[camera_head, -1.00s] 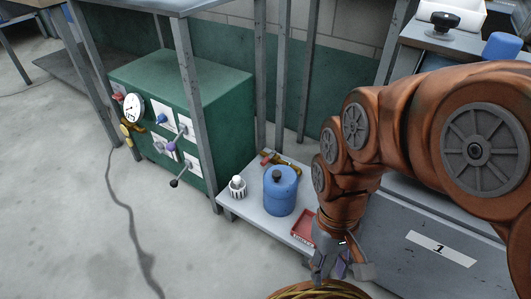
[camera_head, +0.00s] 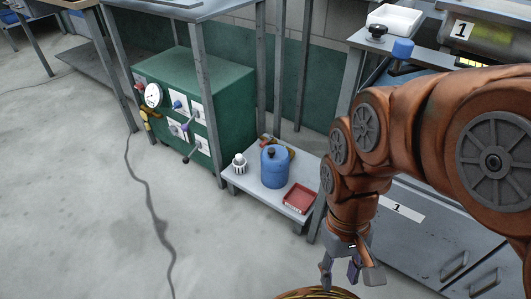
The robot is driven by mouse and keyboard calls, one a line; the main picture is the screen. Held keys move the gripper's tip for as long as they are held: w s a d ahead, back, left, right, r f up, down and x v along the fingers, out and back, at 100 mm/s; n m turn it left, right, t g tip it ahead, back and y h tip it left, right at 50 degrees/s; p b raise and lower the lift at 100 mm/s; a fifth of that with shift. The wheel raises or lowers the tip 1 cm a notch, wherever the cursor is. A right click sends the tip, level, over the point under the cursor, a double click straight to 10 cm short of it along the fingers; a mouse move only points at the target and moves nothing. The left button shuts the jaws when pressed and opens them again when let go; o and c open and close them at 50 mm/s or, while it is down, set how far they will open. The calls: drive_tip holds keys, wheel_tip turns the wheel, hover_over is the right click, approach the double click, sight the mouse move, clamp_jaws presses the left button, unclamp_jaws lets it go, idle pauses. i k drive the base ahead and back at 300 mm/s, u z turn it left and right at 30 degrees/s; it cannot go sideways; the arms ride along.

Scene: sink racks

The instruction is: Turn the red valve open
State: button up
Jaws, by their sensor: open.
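A small red knob or handle (camera_head: 139,87) shows at the left edge of the green cabinet (camera_head: 226,76), just left of a white round gauge (camera_head: 153,95). A brass fitting with a reddish end (camera_head: 266,139) lies on the low grey shelf (camera_head: 248,182), partly hidden behind a blue canister (camera_head: 275,168). I cannot tell for sure which of these is the red valve. My gripper (camera_head: 349,274) is open and points down at the lower middle, right of and well apart from both. Nothing shows between its fingers.
The shelf also bears a white ribbed item (camera_head: 239,163) and a red tray (camera_head: 299,198). Grey table legs (camera_head: 209,125) stand in front of the cabinet. A woven basket rim (camera_head: 315,293) lies below my gripper. Grey drawers are at right.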

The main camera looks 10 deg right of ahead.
sight(266, 142)
drive_tip(key=u, duration=0.75)
drive_tip(key=i, duration=1.25)
drive_tip(key=u, duration=0.2)
